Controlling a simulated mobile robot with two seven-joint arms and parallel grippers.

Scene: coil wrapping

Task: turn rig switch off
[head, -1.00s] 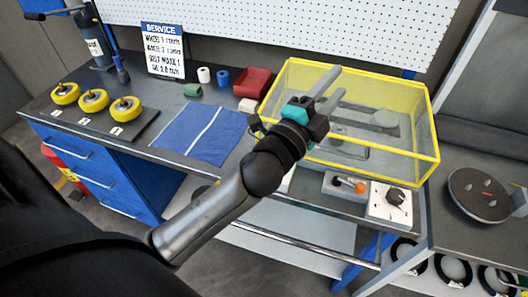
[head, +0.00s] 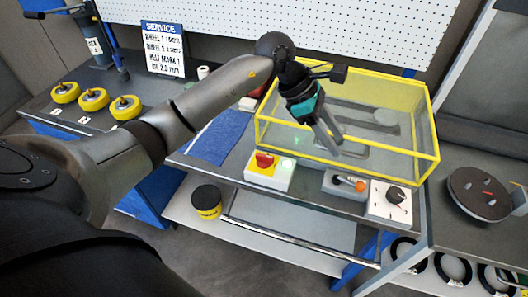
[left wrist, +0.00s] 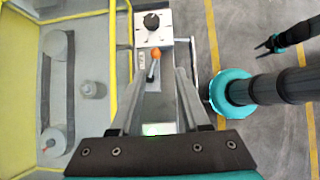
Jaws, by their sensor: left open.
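The rig's switch box (head: 268,172) is white, at the front left of the yellow-framed guard; it carries a red rotary switch on a yellow plate (head: 264,160) and a lit green lamp (head: 288,164). My left gripper (head: 330,145) is open and empty, pointing down in front of the guard, right of the switch box. In the left wrist view its fingers (left wrist: 156,80) are apart, with an orange-knobbed lever (left wrist: 155,54) beyond them. The red switch cannot be made out there; a green glow shows low between the fingers.
The yellow-framed guard (head: 436,125) encloses a belt and pulleys. The orange-knobbed lever (head: 360,186) and a white box with a black dial (head: 391,198) stand along the front edge. A blue mat (head: 222,138) lies left. Yellow wheels (head: 95,99) sit further left.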

